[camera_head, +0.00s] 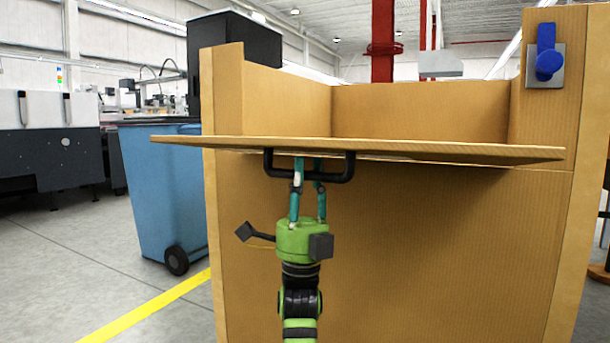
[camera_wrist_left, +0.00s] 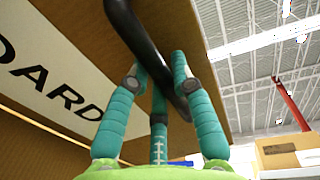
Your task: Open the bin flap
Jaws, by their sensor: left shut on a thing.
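The cardboard bin (camera_head: 380,240) stands in front of me, with its top front open. Its flap (camera_head: 450,149) sticks out from the front wall, about level and nearly edge-on in the head view. A black bar handle (camera_head: 346,172) hangs on the flap's underside; it also shows in the left wrist view (camera_wrist_left: 135,32). My left gripper (camera_head: 309,166) points up from below, its teal fingers shut around the handle. A blue latch (camera_head: 548,58) on a metal plate sits on the bin's right post, clear of the flap. My right gripper is out of view.
A blue wheeled bin (camera_head: 160,190) stands on the left, close to the cardboard bin. A yellow floor line (camera_head: 150,310) runs at the lower left. A white label with dark letters (camera_wrist_left: 50,75) shows on the flap in the left wrist view.

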